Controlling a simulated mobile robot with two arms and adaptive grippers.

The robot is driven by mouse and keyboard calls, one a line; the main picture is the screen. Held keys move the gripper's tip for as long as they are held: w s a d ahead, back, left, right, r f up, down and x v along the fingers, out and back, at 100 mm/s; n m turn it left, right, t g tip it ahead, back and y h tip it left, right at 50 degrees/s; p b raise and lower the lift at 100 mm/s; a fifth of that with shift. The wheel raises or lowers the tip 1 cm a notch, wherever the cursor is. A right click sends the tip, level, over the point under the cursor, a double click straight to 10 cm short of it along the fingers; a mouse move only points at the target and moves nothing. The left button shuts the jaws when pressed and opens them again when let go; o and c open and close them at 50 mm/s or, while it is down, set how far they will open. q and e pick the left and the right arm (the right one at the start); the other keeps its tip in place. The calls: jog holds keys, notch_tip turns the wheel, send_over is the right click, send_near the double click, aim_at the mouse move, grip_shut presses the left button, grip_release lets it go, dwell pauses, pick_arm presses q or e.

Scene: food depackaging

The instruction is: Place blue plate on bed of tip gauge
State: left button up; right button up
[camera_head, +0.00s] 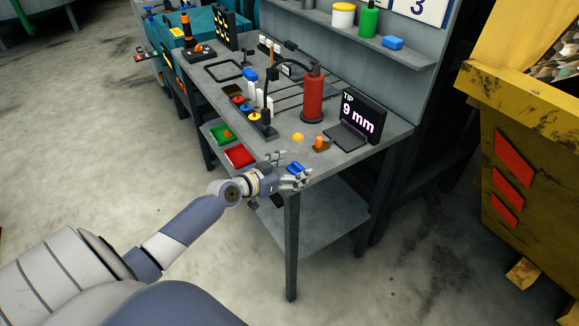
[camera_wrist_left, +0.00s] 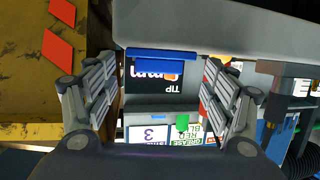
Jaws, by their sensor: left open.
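The blue plate (camera_head: 296,168) is at the table's front edge, by the fingers of my left gripper (camera_head: 291,171). In the left wrist view, the blue plate (camera_wrist_left: 165,54) shows as a narrow blue strip between the spread fingers of my left gripper (camera_wrist_left: 161,68). The gripper is open; I cannot tell whether a finger touches the plate. The tip gauge (camera_head: 361,112) stands at the table's right end, its screen reading "TIP 9 mm". Its dark flat bed (camera_head: 346,136) lies in front of the screen and looks bare. My right gripper is not in view.
An orange-and-brown piece (camera_head: 321,144) and a yellow piece (camera_head: 298,137) lie between gripper and gauge. A red cylinder (camera_head: 313,96) stands behind them. Green (camera_head: 222,133) and red (camera_head: 240,156) trays are at the front edge. A yellow bin (camera_head: 520,150) stands right.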

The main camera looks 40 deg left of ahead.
pick_arm(q)
jog(key=shift+s+f, duration=0.1)
jog(key=shift+s, duration=0.1)
jog(key=b+v, duration=0.3)
jog(key=v, duration=0.7)
jog(key=shift+s+f, duration=0.2)
jog(key=shift+s, duration=0.15)
jog(key=shift+f, duration=0.1)
